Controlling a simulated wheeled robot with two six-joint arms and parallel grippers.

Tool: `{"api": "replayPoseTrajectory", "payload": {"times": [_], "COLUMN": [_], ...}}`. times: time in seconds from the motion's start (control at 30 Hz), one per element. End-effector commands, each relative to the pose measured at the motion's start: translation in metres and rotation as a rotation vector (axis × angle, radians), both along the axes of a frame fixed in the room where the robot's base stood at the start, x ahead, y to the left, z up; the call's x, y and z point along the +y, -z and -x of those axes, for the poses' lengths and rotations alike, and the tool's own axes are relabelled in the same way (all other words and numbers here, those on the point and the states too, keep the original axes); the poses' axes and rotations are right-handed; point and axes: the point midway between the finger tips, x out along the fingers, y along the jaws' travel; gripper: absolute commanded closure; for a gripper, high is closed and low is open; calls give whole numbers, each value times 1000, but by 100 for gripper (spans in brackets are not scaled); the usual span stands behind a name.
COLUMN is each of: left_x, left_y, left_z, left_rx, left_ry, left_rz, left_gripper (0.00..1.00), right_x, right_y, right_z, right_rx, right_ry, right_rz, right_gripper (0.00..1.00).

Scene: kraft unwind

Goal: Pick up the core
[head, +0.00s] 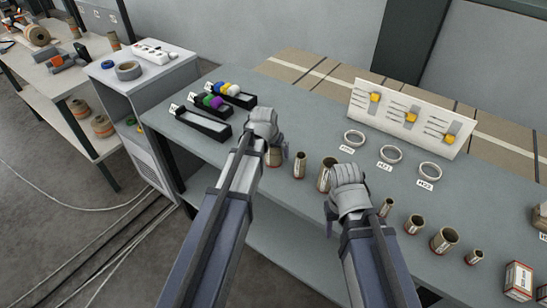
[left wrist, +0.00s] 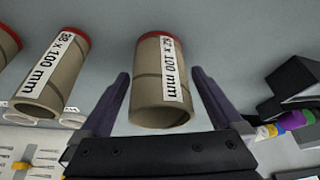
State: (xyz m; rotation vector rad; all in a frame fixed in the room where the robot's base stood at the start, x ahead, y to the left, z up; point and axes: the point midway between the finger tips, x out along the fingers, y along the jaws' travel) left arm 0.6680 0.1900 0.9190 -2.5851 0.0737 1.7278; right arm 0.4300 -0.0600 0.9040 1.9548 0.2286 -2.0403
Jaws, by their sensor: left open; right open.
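In the left wrist view, a brown cardboard core (left wrist: 160,88) stands between my open left gripper's fingers (left wrist: 162,105), with a gap on each side. It has a red band at one end and a white label ending in "x 100 mm". In the head view, my left gripper (head: 271,143) hides most of this core (head: 273,158). My right gripper (head: 336,200) is open near the table's front edge. It stands in front of a wider core (head: 325,174) and partly covers it. Another core (head: 299,165) stands between the two grippers.
Several more cores (head: 444,240) of differing sizes stand to the right. Three pale rings (head: 391,154) lie before a white board (head: 411,118) with yellow parts. Black trays (head: 205,122) with coloured pieces are at the table's left. A small box (head: 519,280) is at the right.

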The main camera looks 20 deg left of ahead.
Motion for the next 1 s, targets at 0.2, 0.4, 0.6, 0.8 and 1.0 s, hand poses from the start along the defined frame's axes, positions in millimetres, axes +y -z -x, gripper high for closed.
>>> {"api": "replayPoseTrajectory", "payload": {"times": [0.2, 0.4, 0.6, 0.8, 1.0], "left_x": [0, 0, 0, 0, 0], "left_y": [0, -1, 0, 0, 0], "left_z": [0, 0, 0, 0, 0], "left_rx": [0, 0, 0, 0, 0], "left_ry": [0, 0, 0, 0, 0], "left_rz": [0, 0, 0, 0, 0], "left_gripper": [1, 24, 46, 69, 84], "right_x": [0, 0, 0, 0, 0], "right_y": [0, 0, 0, 0, 0], "right_z": [0, 0, 0, 0, 0], "right_rx": [0, 0, 0, 0, 0], "right_ry": [0, 0, 0, 0, 0], "right_rz": [0, 0, 0, 0, 0], "right_gripper": [50, 50, 50, 50, 50]}}
